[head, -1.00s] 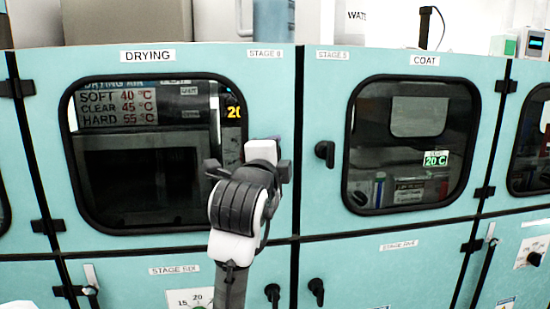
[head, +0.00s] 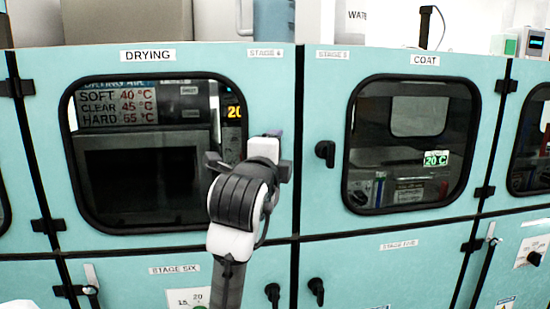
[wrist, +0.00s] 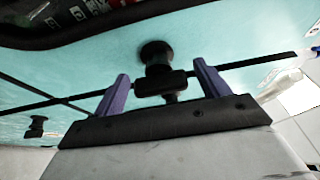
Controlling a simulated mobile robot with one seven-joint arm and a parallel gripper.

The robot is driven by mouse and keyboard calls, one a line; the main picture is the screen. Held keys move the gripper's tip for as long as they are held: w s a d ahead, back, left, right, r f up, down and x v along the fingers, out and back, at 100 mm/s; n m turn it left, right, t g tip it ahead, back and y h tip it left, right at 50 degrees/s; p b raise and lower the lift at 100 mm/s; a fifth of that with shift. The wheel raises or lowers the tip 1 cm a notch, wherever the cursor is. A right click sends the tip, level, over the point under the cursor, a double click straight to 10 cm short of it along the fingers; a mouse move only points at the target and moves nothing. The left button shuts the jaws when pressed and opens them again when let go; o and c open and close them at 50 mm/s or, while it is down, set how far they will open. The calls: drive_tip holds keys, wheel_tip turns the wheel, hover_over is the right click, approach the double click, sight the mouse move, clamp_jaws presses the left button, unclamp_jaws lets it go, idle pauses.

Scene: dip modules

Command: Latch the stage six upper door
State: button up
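The stage six upper door (head: 45,170) is pale teal, labelled DRYING, with a dark rounded window. It looks closed, about flush with the panels beside it. My gripper (head: 272,136) is at its right edge in the head view and hides its latch there. In the wrist view, the black latch handle (wrist: 160,84) sits on a round base on the teal panel. My gripper's two purple fingers (wrist: 160,88) stand apart on either side of the handle, with narrow gaps. Whether a finger touches it is unclear.
The COAT door (head: 325,95) stands to the right, with its own black latch (head: 325,153) close to my gripper. Lower doors with black latches (head: 272,293) lie below. Boxes and a blue container (head: 273,20) stand on top of the cabinet.

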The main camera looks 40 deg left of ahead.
drive_tip(key=b+v, duration=0.4)
drive_tip(key=v, duration=0.9)
drive_tip(key=shift+s+d, duration=0.2)
drive_tip(key=shift+s, duration=0.15)
drive_tip(key=shift+r, duration=0.1)
